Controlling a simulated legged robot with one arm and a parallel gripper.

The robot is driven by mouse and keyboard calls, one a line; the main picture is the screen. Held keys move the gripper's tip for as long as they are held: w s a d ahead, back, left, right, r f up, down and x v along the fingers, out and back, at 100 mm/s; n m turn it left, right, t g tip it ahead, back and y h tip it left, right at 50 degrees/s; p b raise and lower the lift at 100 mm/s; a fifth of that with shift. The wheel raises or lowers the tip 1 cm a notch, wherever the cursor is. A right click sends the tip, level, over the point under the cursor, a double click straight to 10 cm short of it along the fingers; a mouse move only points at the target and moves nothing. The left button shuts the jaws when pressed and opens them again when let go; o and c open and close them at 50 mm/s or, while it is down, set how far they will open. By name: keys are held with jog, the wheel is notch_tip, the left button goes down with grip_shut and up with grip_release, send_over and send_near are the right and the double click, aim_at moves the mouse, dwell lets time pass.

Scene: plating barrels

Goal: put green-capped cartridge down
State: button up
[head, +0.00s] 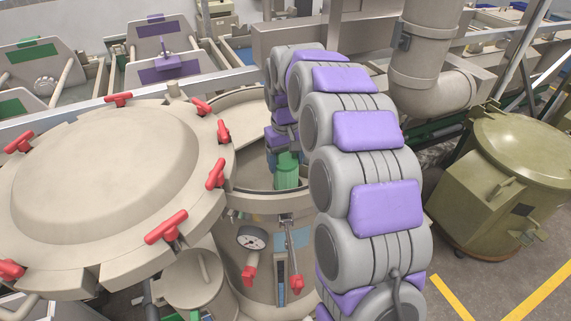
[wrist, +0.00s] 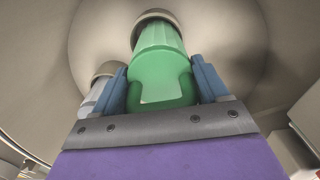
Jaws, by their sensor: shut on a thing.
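The green-capped cartridge (wrist: 163,65) is between the two blue fingers of my gripper (wrist: 162,88) in the wrist view. My gripper is shut on its green cap. In the head view the green cap (head: 287,170) shows inside the open mouth of the beige vessel (head: 262,205), below my purple and grey arm. The cartridge's lower part is hidden in both views. Past the cap, the wrist view shows a round beige surface with a ring-like opening or collar (wrist: 157,16) at the cap's far end. I cannot tell whether the cartridge touches it.
A large round beige lid (head: 105,165) with red clamp handles stands open at the left. A pressure gauge (head: 251,238) and red valve handles are on the vessel's front. Another cylindrical part (wrist: 98,85) is left of the cartridge. An olive tank (head: 505,185) stands at the right.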

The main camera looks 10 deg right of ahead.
jog(key=shift+s+f, duration=0.1)
jog(key=shift+f, duration=0.7)
jog(key=shift+d+f, duration=0.25)
jog(key=shift+d, duration=0.4)
jog(key=o, duration=1.2)
jog(key=shift+a, duration=0.1)
jog(key=o, duration=0.4)
jog(key=shift+a, duration=0.35)
jog(key=shift+c, duration=0.2)
jog(key=shift+a, duration=0.1)
jog(key=shift+r, duration=0.1)
notch_tip(320, 180, up, 11)
jog(key=shift+b, duration=0.45)
jog(key=shift+d+r, duration=0.25)
jog(key=shift+r, duration=0.25)
